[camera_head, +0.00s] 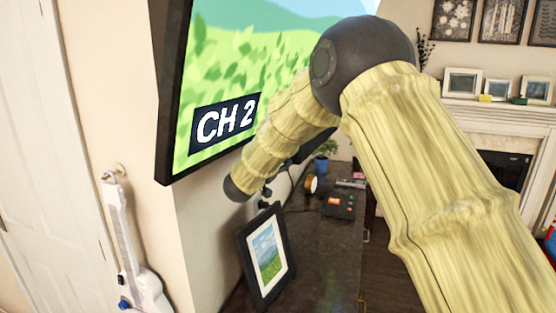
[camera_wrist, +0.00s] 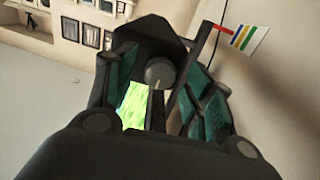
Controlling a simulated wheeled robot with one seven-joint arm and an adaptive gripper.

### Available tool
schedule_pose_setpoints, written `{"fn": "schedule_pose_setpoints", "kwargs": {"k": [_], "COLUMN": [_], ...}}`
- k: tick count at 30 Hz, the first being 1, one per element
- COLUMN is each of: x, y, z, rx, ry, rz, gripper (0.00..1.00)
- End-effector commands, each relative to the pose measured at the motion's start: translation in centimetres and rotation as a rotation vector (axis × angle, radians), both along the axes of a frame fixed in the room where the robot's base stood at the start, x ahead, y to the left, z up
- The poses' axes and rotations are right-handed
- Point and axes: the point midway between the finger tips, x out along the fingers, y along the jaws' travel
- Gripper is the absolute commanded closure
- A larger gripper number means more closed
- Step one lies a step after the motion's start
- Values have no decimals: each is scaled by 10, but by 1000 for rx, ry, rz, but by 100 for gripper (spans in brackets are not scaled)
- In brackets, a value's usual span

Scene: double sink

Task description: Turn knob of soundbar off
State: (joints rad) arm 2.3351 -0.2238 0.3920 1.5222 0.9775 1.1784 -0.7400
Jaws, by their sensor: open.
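A round grey knob (camera_wrist: 159,71) shows in the wrist view, on the face of a dark body that appears to be the soundbar (camera_wrist: 148,36). A thin light mark runs down from the knob's lower part. My gripper (camera_wrist: 157,92) is open, with teal pads on either side of the knob in the picture. I cannot tell whether a pad touches it. The fingers and palm hide the lower part of the dark body. In the camera_head view my arm covers the area behind the television, and I cannot make out the knob there.
A television (camera_head: 225,85) showing "CH 2" hangs at left. A picture frame (camera_head: 266,255) stands on the dark counter (camera_head: 316,235), with a small black and red device (camera_head: 338,205) behind it. A white guitar (camera_head: 134,250) hangs on the left wall. A striped flag (camera_wrist: 242,39) shows right of my fingers.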

Motion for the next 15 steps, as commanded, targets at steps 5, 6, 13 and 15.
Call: {"fn": "schedule_pose_setpoints", "kwargs": {"k": [5, 6, 13, 15], "x": [-15, -21, -50, -57], "y": [9, 11, 25, 28], "z": [0, 0, 0, 0], "rx": [0, -1, -2, 0], "ry": [1, 0, 1, 1], "rz": [2, 2, 1, 1], "gripper": [47, 47, 47, 47]}}
